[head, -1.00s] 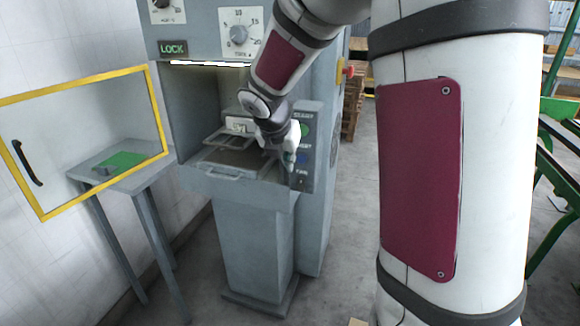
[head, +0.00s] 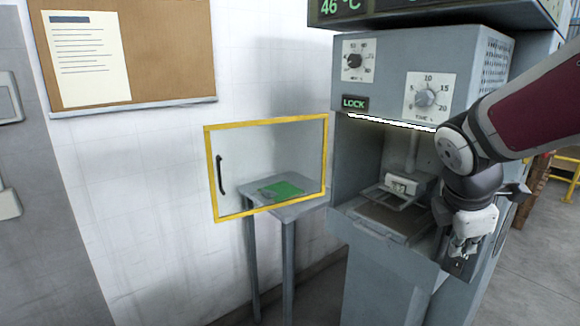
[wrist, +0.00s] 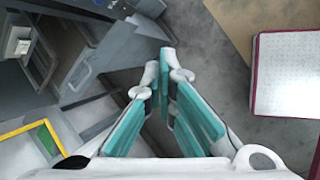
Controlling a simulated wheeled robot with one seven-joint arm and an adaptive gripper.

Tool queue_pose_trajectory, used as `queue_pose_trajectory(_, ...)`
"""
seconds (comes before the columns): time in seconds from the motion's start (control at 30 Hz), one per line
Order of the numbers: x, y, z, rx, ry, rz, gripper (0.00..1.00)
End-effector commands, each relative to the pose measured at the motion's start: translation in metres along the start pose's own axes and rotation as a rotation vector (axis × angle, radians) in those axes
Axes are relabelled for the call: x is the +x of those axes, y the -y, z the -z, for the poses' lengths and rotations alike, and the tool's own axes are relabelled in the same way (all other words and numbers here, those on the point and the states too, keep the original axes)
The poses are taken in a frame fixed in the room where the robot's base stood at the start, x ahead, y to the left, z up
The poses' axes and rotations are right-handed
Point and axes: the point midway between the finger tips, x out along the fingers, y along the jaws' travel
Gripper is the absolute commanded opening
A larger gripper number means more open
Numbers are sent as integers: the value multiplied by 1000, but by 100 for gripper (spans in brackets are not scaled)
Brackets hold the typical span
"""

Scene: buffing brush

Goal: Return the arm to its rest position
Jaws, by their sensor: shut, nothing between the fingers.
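My gripper (head: 462,250) is at the right in the head view, in front of the right part of the grey machine (head: 395,85). It points downward and hangs beside the open chamber. In the wrist view my gripper (wrist: 165,62) shows its teal finger pads close together at the tips, with nothing between them. Below the tips there is floor. My arm (head: 530,110) comes in from the right edge and bends down at the wrist.
The machine's clear door (head: 268,208) with a yellow frame stands open to the left. A small table (head: 305,188) with a green pad (head: 283,189) is behind it. A tray (head: 395,215) sits in the lit chamber.

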Motion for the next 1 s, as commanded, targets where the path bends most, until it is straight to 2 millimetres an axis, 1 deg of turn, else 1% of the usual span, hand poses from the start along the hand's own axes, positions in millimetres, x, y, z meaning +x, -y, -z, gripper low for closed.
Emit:
queue_pose_trajectory(0.03, -18, 15, 4, 126, -19, -4, 0)
queue_pose_trajectory(0.1, -37, 37, 10, 324, -52, 6, 0)
queue_pose_trajectory(0.17, -51, 57, 16, 493, -83, 22, 0)
queue_pose_trajectory(0.2, -60, 70, 20, 602, -105, 34, 0)
queue_pose_trajectory(0.3, -80, 104, 33, 870, -161, 79, 0)
queue_pose_trajectory(0.4, -95, 134, 45, 1108, -212, 137, 0)
queue_pose_trajectory(0.5, -105, 158, 55, 1290, -251, 197, 0)
queue_pose_trajectory(0.6, -111, 174, 62, 1411, -274, 244, 0)
queue_pose_trajectory(0.7, -113, 182, 66, 1473, -283, 273, 0)
queue_pose_trajectory(1.0, -114, 184, 67, 1491, -284, 281, 0)
